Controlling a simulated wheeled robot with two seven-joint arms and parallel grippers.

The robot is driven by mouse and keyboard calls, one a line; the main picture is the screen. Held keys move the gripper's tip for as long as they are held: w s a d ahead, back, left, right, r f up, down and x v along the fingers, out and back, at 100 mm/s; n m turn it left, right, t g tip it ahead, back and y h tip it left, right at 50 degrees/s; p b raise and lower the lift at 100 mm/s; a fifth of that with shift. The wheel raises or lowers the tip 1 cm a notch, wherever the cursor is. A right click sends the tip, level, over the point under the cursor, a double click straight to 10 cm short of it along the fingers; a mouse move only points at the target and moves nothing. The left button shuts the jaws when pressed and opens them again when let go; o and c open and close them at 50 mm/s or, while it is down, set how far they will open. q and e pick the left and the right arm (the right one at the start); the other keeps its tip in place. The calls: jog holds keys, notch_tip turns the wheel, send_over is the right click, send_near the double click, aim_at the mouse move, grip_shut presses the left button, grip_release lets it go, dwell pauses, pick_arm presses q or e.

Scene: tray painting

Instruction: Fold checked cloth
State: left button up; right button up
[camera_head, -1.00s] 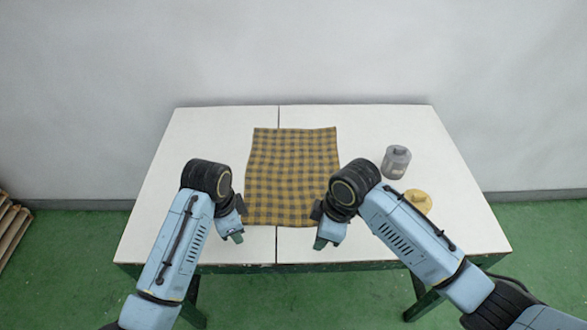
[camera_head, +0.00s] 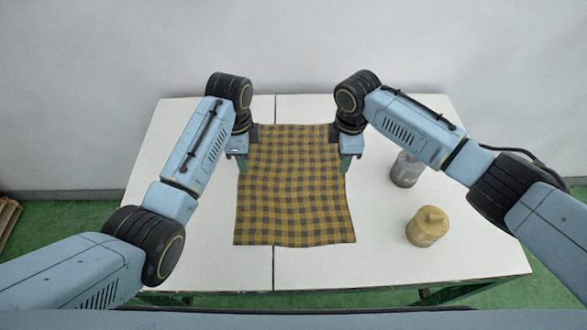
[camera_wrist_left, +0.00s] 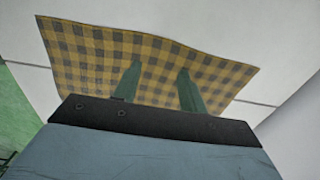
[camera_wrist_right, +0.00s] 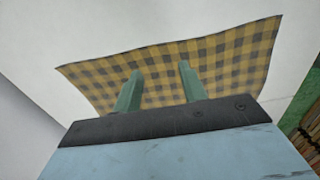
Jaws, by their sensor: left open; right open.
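The yellow and dark checked cloth (camera_head: 294,195) lies spread out flat on the white table, its near edge toward me. It also fills much of the left wrist view (camera_wrist_left: 95,60) and the right wrist view (camera_wrist_right: 225,60). My left gripper (camera_head: 238,164) is open at the cloth's left side, toward its far half; its two green fingers (camera_wrist_left: 158,85) show apart over the cloth. My right gripper (camera_head: 350,162) is open at the cloth's right side, with its fingers (camera_wrist_right: 160,85) also apart. The far corners are partly hidden by my wrists. Neither gripper holds cloth.
A grey canister (camera_head: 406,170) stands right of the cloth, partly behind my right arm. A yellow lidded pot (camera_head: 427,226) stands nearer at the right. The white table (camera_head: 190,235) is bare left of the cloth. A wall stands behind the table.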

aim_at(248, 175)
pick_arm(q)
jog(key=shift+f, duration=2.7)
pick_arm(e)
jog(key=shift+s+f, duration=0.1)
jog(key=shift+f, duration=2.6)
pick_arm(q)
jog(key=shift+f, duration=0.15)
pick_arm(e)
jog(key=shift+f, duration=0.15)
pick_arm(q)
grip_shut()
pick_arm(e)
grip_shut()
